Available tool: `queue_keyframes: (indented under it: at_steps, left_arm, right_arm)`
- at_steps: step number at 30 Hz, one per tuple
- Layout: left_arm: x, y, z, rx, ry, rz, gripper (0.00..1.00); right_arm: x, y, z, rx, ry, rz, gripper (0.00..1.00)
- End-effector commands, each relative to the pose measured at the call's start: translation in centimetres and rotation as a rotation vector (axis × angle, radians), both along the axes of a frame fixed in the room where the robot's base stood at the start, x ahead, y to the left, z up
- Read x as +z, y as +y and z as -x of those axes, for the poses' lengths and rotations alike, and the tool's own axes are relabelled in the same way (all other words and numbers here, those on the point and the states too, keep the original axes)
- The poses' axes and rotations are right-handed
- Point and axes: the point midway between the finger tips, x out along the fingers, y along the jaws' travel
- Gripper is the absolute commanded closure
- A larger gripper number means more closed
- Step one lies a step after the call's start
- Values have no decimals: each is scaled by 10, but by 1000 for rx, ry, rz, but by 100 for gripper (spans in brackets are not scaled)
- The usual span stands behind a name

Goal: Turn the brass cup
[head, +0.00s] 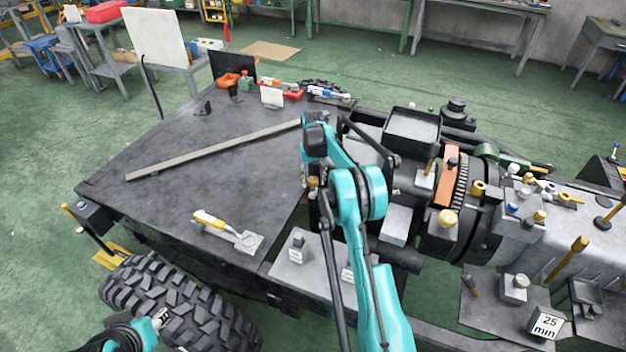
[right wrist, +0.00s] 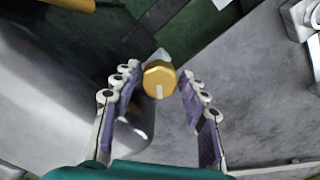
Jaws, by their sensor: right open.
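A faceted brass cup (right wrist: 157,75) with a pale mark on its face shows in the right wrist view. It lies between the fingertips of my right gripper (right wrist: 160,82), which is open, with a gap visible on the right side. The left fingertips are close to the cup; I cannot tell whether they touch. In the head view, my right gripper (head: 315,188) hangs below the teal arm near the bench's right edge, largely hidden by the arm. A small brass bit (head: 313,182) shows there. My left gripper (head: 158,319) is at the bottom left above the tyre, its fingers unclear.
A dark bench top (head: 200,165) carries a long metal bar (head: 215,150) and a yellow-handled scraper (head: 228,231). A tyre (head: 180,305) is below left. The bench's left middle is mostly clear.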

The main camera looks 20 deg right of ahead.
Motion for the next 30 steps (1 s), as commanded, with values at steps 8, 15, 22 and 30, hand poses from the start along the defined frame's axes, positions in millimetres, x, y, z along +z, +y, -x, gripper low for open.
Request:
queue_keyframes:
  at_steps: [8,15,22,30]
  left_arm:
    - [0,0,0,0,0,0,60]
    - [0,0,0,0,0,0,60]
    - [2,0,0,0,0,0,60]
    - [6,0,0,0,0,0,60]
  right_arm:
    - [0,0,0,0,0,0,94]
    - [1,0,0,-16,0,0,94]
    - [1,1,0,-111,0,0,94]
    - [1,1,0,-335,0,0,94]
